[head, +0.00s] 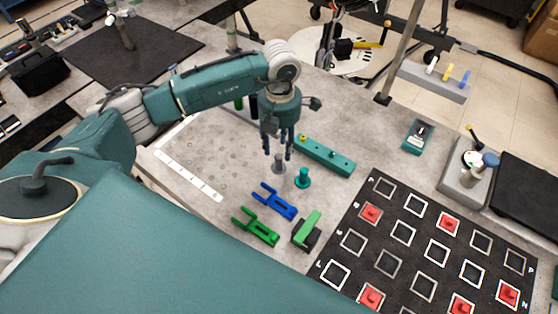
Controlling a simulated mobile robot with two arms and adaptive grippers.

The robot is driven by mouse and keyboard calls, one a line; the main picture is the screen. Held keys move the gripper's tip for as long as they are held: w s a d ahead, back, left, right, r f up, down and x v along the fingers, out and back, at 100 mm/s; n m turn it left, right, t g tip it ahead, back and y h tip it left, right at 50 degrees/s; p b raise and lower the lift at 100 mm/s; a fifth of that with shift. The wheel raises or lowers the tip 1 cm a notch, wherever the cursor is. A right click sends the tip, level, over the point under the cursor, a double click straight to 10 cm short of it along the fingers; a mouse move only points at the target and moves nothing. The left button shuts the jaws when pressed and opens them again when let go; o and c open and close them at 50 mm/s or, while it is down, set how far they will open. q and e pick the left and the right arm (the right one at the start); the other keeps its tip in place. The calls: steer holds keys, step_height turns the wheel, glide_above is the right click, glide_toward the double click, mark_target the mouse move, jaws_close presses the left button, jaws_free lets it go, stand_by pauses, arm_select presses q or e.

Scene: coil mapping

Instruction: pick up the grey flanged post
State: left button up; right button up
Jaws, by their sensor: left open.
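The grey flanged post (279,163) stands upright on the light grey table, near the middle of the head view. My left gripper (277,152) points down from above, its fingers apart just over the post. The fingertips are close to the post's top; I cannot tell whether they touch it or reach around it. A teal flanged post (303,178) stands just right of the grey one. My right gripper does not show.
A teal bar (324,155) lies right behind the posts. A blue fork-shaped part (275,201), a green one (257,227) and a black block with a green bar (307,229) lie in front. A black board with squares (389,262) fills the right front.

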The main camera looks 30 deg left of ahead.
mark_target(279, 156)
arm_select(q)
steer(key=shift+f, duration=0.65)
steer(key=f+p, duration=0.1)
steer(key=f, duration=0.1)
steer(key=f+p, duration=0.1)
steer(key=f, duration=0.1)
steer(key=shift+w+a+f+p, duration=0.15)
steer(key=shift+w+a+p, duration=0.05)
steer(key=shift+p, duration=0.2)
steer(key=shift+f, duration=0.4)
jaws_close()
